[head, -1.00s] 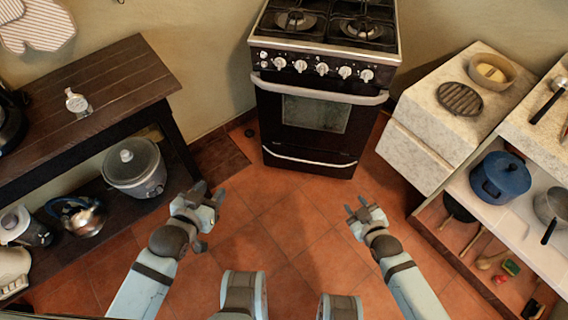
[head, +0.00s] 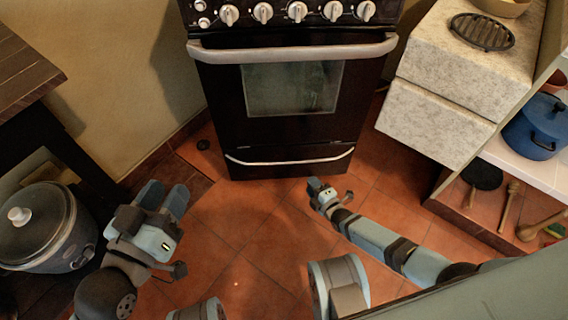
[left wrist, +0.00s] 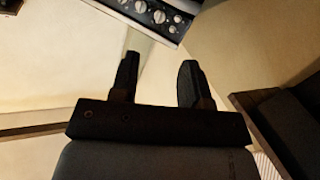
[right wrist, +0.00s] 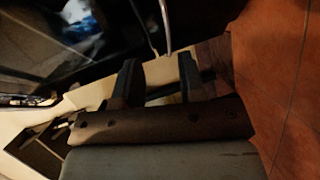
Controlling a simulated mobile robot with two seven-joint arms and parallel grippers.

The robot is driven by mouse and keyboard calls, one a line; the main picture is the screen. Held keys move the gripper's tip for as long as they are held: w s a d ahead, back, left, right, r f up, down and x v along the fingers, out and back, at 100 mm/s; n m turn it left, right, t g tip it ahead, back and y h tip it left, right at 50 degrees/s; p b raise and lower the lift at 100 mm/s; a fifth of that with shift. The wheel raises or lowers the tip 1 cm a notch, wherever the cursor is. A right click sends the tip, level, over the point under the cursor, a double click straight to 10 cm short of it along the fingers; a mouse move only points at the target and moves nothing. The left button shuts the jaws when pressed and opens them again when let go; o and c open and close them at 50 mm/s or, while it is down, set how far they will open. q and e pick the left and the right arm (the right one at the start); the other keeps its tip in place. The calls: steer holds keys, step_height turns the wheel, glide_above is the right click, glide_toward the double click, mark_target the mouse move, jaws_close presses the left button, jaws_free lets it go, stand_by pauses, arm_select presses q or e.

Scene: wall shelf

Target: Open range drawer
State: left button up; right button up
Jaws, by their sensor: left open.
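The range (head: 292,85) is black with a bowed silver oven handle (head: 290,50) on its windowed door. Its lower drawer (head: 285,170) looks shut and has a thin silver handle (head: 290,159). My right gripper (head: 317,184) is low in front of the drawer, just below the handle's right part, apart from it as far as I can tell. In the right wrist view its fingers (right wrist: 159,75) are spread and empty, with a thin metal bar beyond them, likely the drawer handle. My left gripper (head: 172,197) is open and empty, left of the range.
A rice cooker (head: 42,225) is at the left under a dark wooden table (head: 25,70). A pale stone counter (head: 435,120) stands right of the range, with a blue pot (head: 540,125) beside it. Tiled floor (head: 255,225) in front of the range is clear.

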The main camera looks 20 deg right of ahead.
mark_target(291, 162)
steer(key=b+x, duration=0.2)
steer(key=x, duration=0.2)
steer(key=b+x, duration=0.3)
steer(key=x, duration=0.2)
steer(key=b+x, duration=0.2)
steer(key=x, duration=0.3)
steer(key=shift+w+d+f+b, duration=0.1)
steer(key=shift+d+f+b, duration=0.05)
steer(key=shift+f+b, duration=0.15)
arm_select(q)
steer(key=w+m, duration=0.1)
steer(key=w+a+m+t+h, duration=0.1)
steer(key=m, duration=0.1)
steer(key=w+f+m, duration=0.1)
steer(key=shift+a, duration=0.4)
arm_select(e)
jaws_close()
